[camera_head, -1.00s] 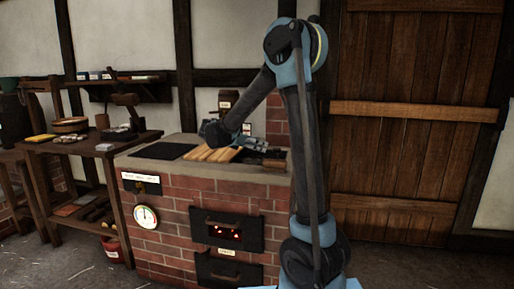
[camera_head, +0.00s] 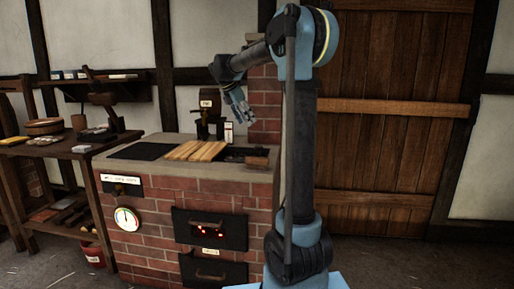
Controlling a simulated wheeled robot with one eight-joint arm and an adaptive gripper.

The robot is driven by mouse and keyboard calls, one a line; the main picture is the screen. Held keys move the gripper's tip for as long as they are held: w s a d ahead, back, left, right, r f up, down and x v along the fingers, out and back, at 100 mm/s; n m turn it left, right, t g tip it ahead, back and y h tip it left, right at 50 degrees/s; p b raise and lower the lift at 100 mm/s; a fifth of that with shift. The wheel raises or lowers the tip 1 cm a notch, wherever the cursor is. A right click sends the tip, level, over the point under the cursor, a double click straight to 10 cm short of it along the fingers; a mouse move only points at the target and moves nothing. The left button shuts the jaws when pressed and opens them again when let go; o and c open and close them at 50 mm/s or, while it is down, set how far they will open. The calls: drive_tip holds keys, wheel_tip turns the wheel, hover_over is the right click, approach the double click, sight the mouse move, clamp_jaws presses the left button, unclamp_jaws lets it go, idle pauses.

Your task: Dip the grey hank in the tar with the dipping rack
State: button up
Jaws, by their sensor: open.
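My gripper (camera_head: 243,114) is open and empty, raised in the air above the back right of a brick hearth (camera_head: 185,205), its fingers pointing down. On the hearth top, a dark flat square (camera_head: 143,151) lies at the left; I cannot tell whether it is the tar or a cover. Pale wooden slats (camera_head: 195,150) lie in the middle. A dark item with a brown wooden handle (camera_head: 257,163) lies at the right; it may be the dipping rack, but it is too small to tell. I cannot make out the grey hank.
A dark canister (camera_head: 209,112) and a small white labelled item (camera_head: 228,132) stand at the hearth's back. The hearth front has a dial (camera_head: 127,220) and a glowing fire door (camera_head: 209,229). A workbench (camera_head: 70,150) stands left. A plank door (camera_head: 395,130) is at right.

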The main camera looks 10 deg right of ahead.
drive_tip(key=shift+y, duration=0.6)
drive_tip(key=x, duration=1)
drive_tip(key=d+x, duration=0.1)
drive_tip(key=x, duration=0.4)
drive_tip(key=shift+s+r, duration=0.1)
drive_tip(key=shift+s, duration=0.1)
clamp_jaws()
wheel_tip(320, 180, up, 9)
